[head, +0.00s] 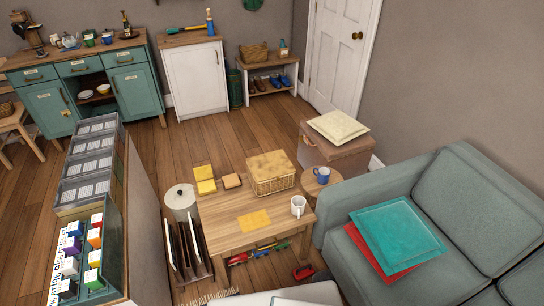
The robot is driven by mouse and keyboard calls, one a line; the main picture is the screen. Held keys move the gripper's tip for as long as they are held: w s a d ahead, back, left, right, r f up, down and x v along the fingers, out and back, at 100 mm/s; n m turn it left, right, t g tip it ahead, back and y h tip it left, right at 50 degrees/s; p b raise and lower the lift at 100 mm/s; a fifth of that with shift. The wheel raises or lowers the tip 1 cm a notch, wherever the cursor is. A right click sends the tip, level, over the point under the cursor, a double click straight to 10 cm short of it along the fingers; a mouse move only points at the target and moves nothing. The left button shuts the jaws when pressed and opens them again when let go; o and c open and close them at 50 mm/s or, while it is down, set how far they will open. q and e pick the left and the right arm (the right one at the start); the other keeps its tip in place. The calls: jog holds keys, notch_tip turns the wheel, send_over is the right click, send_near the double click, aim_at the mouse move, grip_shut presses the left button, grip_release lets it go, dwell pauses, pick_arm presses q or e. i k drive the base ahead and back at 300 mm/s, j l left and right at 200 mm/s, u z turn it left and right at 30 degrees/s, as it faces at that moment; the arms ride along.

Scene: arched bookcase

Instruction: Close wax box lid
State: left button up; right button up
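No box in view is clearly marked as the wax box, and I see no raised lid. A wicker basket (272,182) with a flat tan top stands on the low wooden table. Neither of my grippers is in view.
The wooden table (222,226) also holds yellow cloths (204,180) and a white mug (298,206). A grey sofa (450,200) with a teal cushion (398,234) fills the right.

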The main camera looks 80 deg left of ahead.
aim_at(202, 172)
jog(key=u, duration=3.4)
jog(key=i, duration=1.35)
